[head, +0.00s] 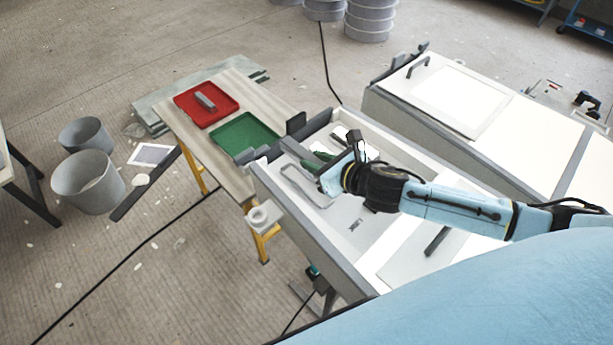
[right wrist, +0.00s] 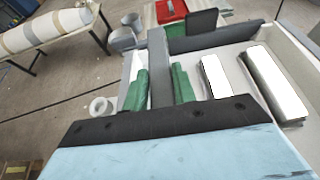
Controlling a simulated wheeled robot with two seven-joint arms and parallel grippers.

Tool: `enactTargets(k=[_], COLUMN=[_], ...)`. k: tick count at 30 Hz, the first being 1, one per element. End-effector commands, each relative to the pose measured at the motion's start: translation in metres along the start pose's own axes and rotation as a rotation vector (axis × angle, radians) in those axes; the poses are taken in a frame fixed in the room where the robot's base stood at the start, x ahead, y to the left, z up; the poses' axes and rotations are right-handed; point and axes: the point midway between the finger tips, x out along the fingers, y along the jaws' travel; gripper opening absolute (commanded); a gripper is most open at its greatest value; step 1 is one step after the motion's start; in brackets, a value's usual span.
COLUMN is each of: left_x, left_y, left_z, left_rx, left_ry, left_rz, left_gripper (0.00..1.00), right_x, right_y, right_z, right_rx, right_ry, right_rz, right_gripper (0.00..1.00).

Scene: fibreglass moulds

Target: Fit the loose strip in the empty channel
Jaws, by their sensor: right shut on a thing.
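In the head view the strip (head: 295,149) slants toward the mould's end wall. A narrow grey rounded outline (head: 300,192) lies on the mould floor beside the gripper; I cannot tell whether it is the empty channel. Whether the strip touches the floor is unclear. My left gripper is out of view.
A wooden table at the mould's left end holds a red tray (head: 226,105) with a grey block in it, and a green tray (head: 270,136). A second white mould (head: 380,100) stands behind. Two white-topped grey-edged pieces (right wrist: 215,77) stand right of the fingers. Buckets (head: 88,184) stand on the floor.

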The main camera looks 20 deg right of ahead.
Motion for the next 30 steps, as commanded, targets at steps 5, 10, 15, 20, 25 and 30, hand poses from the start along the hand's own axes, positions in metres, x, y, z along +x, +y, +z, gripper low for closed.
enactTargets(k=[5,10,15,20,25,30], left_x=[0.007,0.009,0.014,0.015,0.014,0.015], left_y=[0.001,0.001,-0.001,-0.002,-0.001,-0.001], left_z=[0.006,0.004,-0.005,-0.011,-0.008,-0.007], left_rx=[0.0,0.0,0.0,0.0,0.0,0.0], left_ry=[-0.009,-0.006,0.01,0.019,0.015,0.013], left_rz=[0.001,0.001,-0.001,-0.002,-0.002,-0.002], left_gripper=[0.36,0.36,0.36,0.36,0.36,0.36], right_x=[0.013,0.019,0.029,0.032,0.031,0.031], right_y=[0.001,0.001,0.001,0.0,0.0,0.0], right_z=[-0.034,-0.047,-0.07,-0.078,-0.078,-0.077], right_rx=[0.004,0.003,0.003,0.0,0.0,0.0], right_ry=[0.003,0.002,0.002,0.002,0.003,0.002], right_rz=[-0.001,0.0,-0.001,0.0,0.0,0.0], right_gripper=[0.02,0.02,0.02,0.02,0.29,0.49])
